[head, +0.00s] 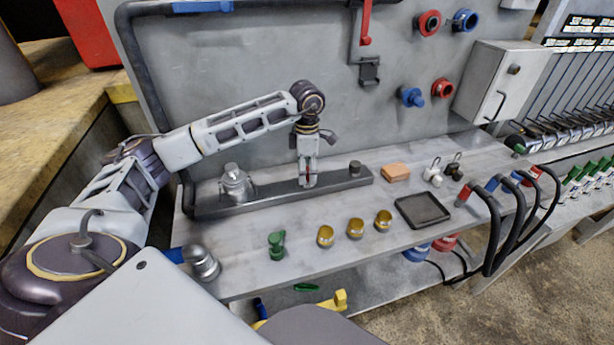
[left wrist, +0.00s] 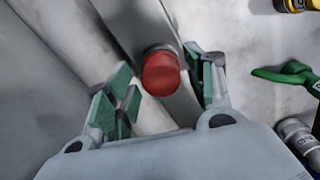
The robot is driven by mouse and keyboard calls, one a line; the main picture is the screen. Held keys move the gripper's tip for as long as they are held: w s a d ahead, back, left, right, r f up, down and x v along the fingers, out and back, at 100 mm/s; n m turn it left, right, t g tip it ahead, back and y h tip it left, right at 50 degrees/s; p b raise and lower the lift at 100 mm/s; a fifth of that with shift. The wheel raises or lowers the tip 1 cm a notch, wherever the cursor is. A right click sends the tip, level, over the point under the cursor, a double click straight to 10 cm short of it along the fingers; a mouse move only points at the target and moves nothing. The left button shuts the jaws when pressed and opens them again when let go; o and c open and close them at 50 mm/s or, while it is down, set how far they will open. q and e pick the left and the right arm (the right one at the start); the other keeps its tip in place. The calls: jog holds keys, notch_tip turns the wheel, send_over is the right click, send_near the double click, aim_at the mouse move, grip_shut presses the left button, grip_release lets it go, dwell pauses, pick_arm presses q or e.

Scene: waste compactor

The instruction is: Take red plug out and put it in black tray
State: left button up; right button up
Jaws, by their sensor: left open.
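The red plug (left wrist: 161,74) shows in the left wrist view as a round red cap on a grey metal collar, seated on the long grey rail. My left gripper (head: 307,183) points down over the middle of the rail (head: 268,193). It is open, with its green-padded fingers (left wrist: 158,80) on either side of the plug; I cannot tell whether they touch it. In the head view the gripper mostly hides the plug. The black tray (head: 422,210) lies flat and empty on the bench to the right. My right gripper is out of view.
A silver fitting (head: 236,186) stands at the rail's left and a dark knob (head: 355,168) at its right. A green piece (head: 277,245) and several yellow cups (head: 356,228) line the front. An orange block (head: 395,172) lies behind the tray. Black hoses (head: 492,230) hang at the right.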

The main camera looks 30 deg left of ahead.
pick_arm(q)
jog(key=shift+m, duration=0.3)
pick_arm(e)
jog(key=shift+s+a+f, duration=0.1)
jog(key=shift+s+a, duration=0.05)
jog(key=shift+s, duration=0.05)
